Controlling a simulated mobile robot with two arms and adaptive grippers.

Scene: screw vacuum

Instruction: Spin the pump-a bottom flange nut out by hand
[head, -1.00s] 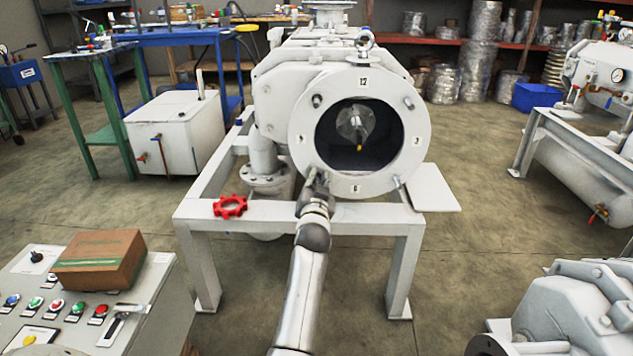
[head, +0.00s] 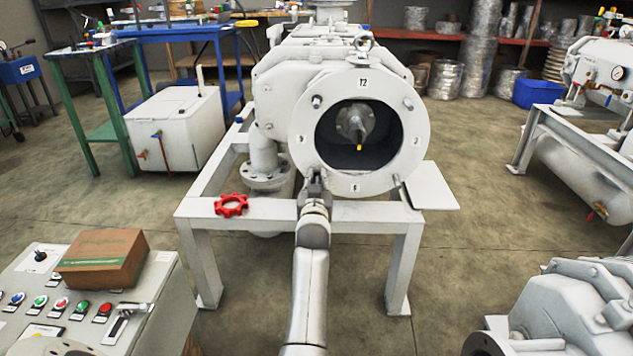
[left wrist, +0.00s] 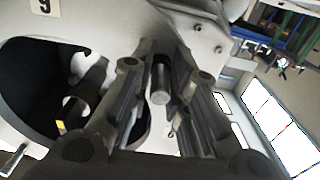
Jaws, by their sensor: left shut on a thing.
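The pump (head: 385,78) has a round white flange face (head: 418,150) toward me, numbered like a clock around a dark opening. My left gripper (head: 316,178) is at the flange's lower left edge, just left of the 6 mark. In the left wrist view, its fingers (left wrist: 166,72) are shut around a short grey round stud or nut (left wrist: 160,92), which sits between them. Whether thread shows behind it I cannot tell. Other studs show at the upper left (head: 316,102), upper right (head: 408,103) and lower right (head: 396,181). My right gripper is not in view.
The pump stands on a white frame (head: 265,212). A red handwheel (head: 231,205) is left of my arm. A control panel (head: 150,300) with a cardboard box (head: 101,258) is at lower left. Other machinery (head: 570,305) is at lower right. Floor is free between.

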